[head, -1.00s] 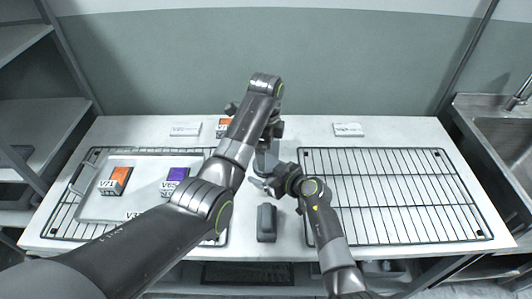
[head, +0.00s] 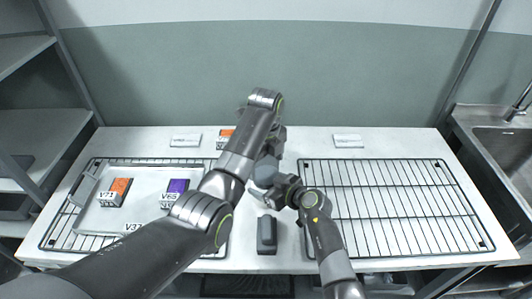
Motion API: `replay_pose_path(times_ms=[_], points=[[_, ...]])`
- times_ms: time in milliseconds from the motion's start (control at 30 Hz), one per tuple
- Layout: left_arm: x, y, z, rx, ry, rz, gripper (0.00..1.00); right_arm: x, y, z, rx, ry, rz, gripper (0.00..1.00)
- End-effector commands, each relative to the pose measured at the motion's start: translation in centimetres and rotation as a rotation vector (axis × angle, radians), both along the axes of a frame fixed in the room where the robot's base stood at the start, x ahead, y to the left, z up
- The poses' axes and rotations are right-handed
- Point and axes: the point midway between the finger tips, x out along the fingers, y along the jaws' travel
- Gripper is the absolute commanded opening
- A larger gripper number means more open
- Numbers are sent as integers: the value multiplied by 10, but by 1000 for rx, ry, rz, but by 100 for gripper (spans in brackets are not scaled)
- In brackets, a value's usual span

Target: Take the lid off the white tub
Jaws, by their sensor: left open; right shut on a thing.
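The white tub (head: 264,173) stands in the middle of the table, between the two racks. It is mostly hidden behind my arms, and only a pale grey-white part shows. I cannot make out its lid. My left gripper (head: 268,152) is open and points down from above, over the tub; its fingers are largely covered by its own arm. My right gripper (head: 262,192) reaches in from the front right and is shut at the tub's near side. The exact contact is hidden.
A dark grey block (head: 267,236) lies in front of the tub. A tray (head: 125,215) with orange and purple labelled boxes sits on the left rack. The right rack (head: 395,205) is empty. An orange box (head: 224,138) and white labels stand at the back. A sink is far right.

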Motion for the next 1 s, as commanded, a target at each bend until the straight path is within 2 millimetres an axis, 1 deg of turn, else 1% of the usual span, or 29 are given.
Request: replay_pose_path(times_ms=[33, 100, 233, 400, 600, 633, 900, 967, 1000], points=[[-1, 0, -9, 0, 1, 0, 87, 0, 0, 0, -1, -1, 0, 12], [-1, 0, -18, 0, 1, 0, 87, 0, 0, 0, -1, -1, 0, 12], [0, 0, -32, -1, 1, 1, 87, 0, 0, 0, -1, -1, 0, 12], [0, 0, -39, -1, -1, 1, 87, 0, 0, 0, -1, -1, 0, 12], [0, 0, -39, -1, -1, 1, 87, 0, 0, 0, -1, -1, 0, 12], [0, 0, -39, -1, -1, 1, 86, 0, 0, 0, -1, -1, 0, 12], [0, 0, -39, -1, -1, 1, 50, 0, 0, 0, -1, -1, 0, 12], [0, 0, -39, -1, -1, 1, 43, 0, 0, 0, -1, -1, 0, 12], [0, 0, -38, -1, -1, 1, 41, 0, 0, 0, -1, -1, 0, 12]])
